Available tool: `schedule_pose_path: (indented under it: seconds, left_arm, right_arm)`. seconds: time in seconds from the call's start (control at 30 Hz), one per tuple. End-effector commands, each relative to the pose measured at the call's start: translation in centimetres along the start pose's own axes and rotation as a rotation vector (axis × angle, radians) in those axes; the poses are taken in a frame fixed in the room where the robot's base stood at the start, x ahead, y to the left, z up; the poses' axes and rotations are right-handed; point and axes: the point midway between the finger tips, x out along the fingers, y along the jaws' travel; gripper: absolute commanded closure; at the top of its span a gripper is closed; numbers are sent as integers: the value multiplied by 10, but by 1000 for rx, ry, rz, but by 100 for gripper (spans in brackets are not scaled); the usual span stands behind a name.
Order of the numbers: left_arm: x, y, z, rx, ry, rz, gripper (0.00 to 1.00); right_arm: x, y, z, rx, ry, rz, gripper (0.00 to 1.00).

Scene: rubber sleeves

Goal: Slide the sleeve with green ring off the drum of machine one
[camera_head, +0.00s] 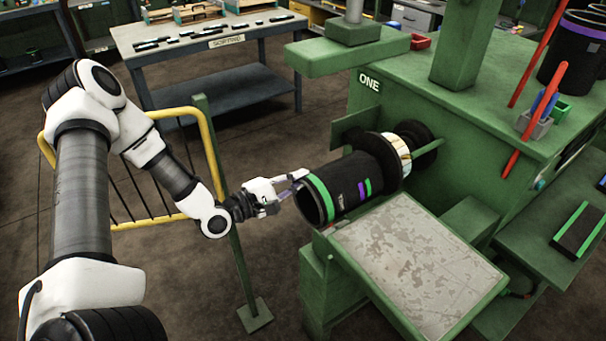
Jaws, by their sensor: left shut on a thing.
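The black sleeve with the green ring (345,186) lies nearly level at the front of machine one (447,113), its open end toward the left. It also has a purple and a green mark on its side. Its far end is beside a dark flange and the shiny drum (399,152), a short part of which shows bare. My left gripper (296,181) is shut on the rim of the sleeve at its open left end. How much of the drum is inside the sleeve is hidden. My right gripper is not in view.
A worn metal plate (415,262) lies just in front of the sleeve. A yellow railing (215,160) and a green post stand by my left arm. A sorting table (208,35) is at the back left. Another black sleeve (578,48) stands on the machine top.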

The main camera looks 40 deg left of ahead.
Motion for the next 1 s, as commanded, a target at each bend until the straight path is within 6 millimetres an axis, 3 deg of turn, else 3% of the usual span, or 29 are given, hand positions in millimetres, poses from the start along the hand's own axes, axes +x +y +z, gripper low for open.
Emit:
schedule_pose_path:
  seconds: [0.23,0.3,0.33,1.0]
  left_arm:
    - [-2,-3,0,-3,0,-8,100]
    - [-2,-3,0,-3,0,-8,69]
    - [-2,-3,0,-3,0,-8,61]
    - [-1,-2,0,-1,1,-4,58]
  right_arm:
    - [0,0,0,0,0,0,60]
    - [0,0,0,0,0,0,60]
    - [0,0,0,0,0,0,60]
    - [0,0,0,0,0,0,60]
